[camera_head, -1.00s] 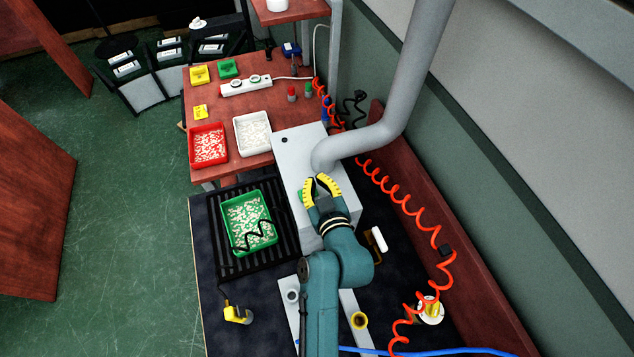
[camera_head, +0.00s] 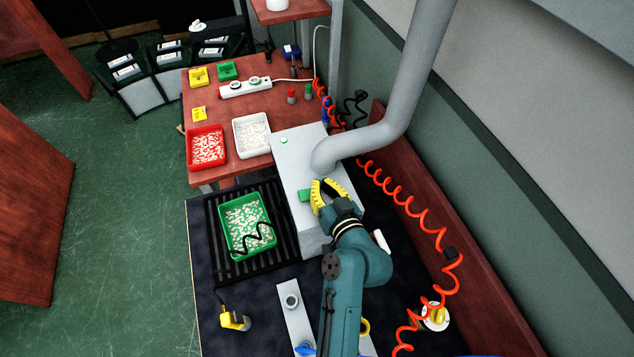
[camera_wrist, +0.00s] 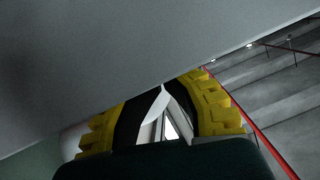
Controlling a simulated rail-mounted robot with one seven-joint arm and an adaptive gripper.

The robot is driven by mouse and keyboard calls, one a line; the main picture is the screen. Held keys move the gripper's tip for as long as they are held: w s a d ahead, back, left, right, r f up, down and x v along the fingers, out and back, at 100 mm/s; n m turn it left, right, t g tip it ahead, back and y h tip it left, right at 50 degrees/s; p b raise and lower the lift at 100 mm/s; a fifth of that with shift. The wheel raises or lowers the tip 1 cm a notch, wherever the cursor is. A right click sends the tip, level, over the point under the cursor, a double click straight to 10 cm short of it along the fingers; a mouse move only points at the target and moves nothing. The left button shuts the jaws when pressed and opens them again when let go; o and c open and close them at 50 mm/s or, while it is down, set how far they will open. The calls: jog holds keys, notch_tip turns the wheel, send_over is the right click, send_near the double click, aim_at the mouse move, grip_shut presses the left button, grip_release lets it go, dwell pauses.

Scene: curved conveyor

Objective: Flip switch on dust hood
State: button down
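The dust hood (camera_head: 290,165) is a light grey box with a thick grey pipe rising from its top. A green switch (camera_head: 305,195) sits on its top, just left of my gripper. A small round light (camera_head: 284,140) near the hood's far left corner shows green. My gripper (camera_head: 322,187) has yellow fingers and is over the hood's top, beside the switch and near the pipe's base. In the wrist view, the fingers (camera_wrist: 163,88) converge and look shut with nothing between them. A large grey surface fills much of that view. Contact with the switch cannot be told.
The pipe (camera_head: 380,130) stands close beyond my gripper. A green tray (camera_head: 232,240) of small pieces lies left of the hood. Red (camera_head: 192,158) and white (camera_head: 240,142) trays stand on the table behind. A red coiled hose (camera_head: 405,210) runs along the right.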

jog(key=r+p, duration=0.1)
jog(key=r, duration=0.1)
jog(key=r+p, duration=0.1)
jog(key=r, duration=0.1)
jog(key=shift+w+d+r+p, duration=0.1)
jog(key=shift+d+p, duration=0.2)
jog(key=shift+p, duration=0.05)
jog(key=v, duration=1)
jog(key=shift+d, duration=0.1)
